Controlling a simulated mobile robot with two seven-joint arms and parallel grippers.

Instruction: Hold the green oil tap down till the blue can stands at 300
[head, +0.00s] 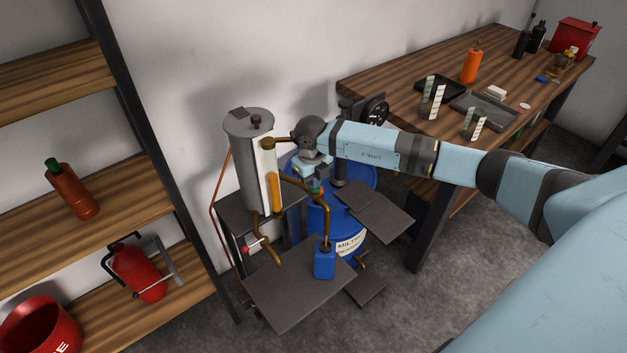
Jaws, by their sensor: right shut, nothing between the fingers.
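The blue can (325,264) stands upright on a dark metal shelf (290,290), under the end of a curved brass pipe (326,215). An orange bit shows at the can's mouth; I cannot tell whether it is oil running. No reading on the can is legible. My left gripper is out of view.
A grey tank (252,160) with an amber sight tube (276,192) stands left of the tap. A red-knobbed tap (247,249) is lower left. A blue drum (345,225) stands behind. A wooden bench (400,70) is right, shelves with red items left.

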